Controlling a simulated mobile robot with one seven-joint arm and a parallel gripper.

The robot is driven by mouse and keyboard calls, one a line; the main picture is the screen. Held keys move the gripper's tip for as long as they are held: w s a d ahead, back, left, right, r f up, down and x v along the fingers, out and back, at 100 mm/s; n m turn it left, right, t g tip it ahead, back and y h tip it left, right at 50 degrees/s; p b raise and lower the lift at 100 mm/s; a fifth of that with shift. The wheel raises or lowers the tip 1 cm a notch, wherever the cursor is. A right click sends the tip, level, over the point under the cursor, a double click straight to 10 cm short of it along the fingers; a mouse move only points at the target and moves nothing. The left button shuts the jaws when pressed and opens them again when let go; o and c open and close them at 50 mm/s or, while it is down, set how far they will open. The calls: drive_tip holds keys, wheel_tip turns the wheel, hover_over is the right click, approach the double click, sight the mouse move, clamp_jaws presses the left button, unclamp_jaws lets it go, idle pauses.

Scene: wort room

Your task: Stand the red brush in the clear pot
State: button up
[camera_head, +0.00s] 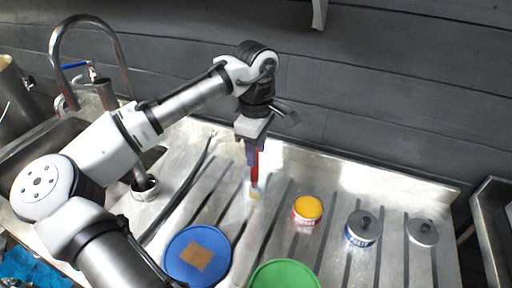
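My gripper (254,150) points down over the ribbed steel drainboard, right of the middle of the picture's left half. It is shut on the red brush (255,171), which hangs upright below the fingers. The brush's pale bristle end (255,192) points down, close above or at the drainboard; I cannot tell whether it touches anything. I cannot make out the clear pot for sure. A faint pale patch around the bristles could be its wall.
A blue round lid (179,243) with a tan square and a green lid (285,276) are at the front. A can with a yellow top (307,209) and two grey-topped containers (362,229) (423,232) stand right. A dark hose (183,198) crosses the drainboard; the sink (40,150) is left.

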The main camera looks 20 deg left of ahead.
drive_tip(key=shift+r, duration=0.1)
wheel_tip(320, 180, up, 14)
drive_tip(key=shift+f+b, duration=0.2)
drive_tip(key=shift+b, duration=0.6)
idle(0.7)
